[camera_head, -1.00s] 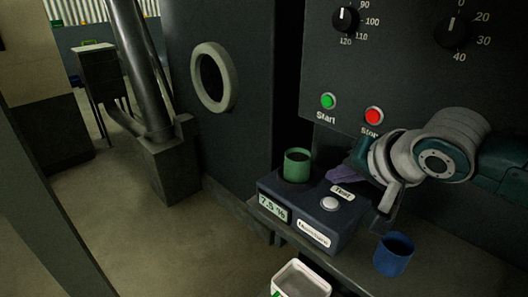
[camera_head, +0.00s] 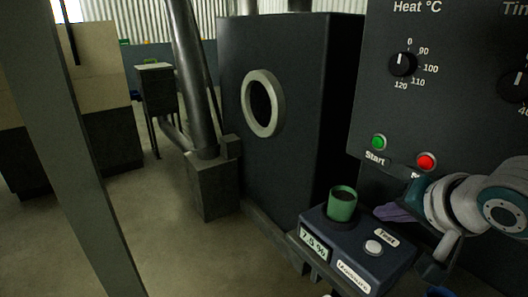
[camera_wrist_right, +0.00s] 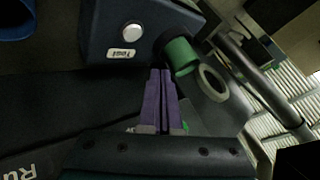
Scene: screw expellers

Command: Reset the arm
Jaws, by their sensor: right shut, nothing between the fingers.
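My right gripper (camera_head: 392,212) comes in from the right in the head view, its purple fingers just right of the green cup. In the right wrist view the gripper (camera_wrist_right: 160,72) has its two purple fingers together with nothing between them. The fingers point toward the dark blue moisture meter (camera_wrist_right: 112,28). My left gripper is not in either view.
The moisture meter (camera_head: 345,240) reads 7.5 % and bears a green cup (camera_head: 343,205). A blue cup (camera_head: 440,292) is cut off at the bottom edge. Behind are a panel with a heat dial (camera_head: 402,64), green Start button (camera_head: 378,142) and red button (camera_head: 426,161). Open floor lies left.

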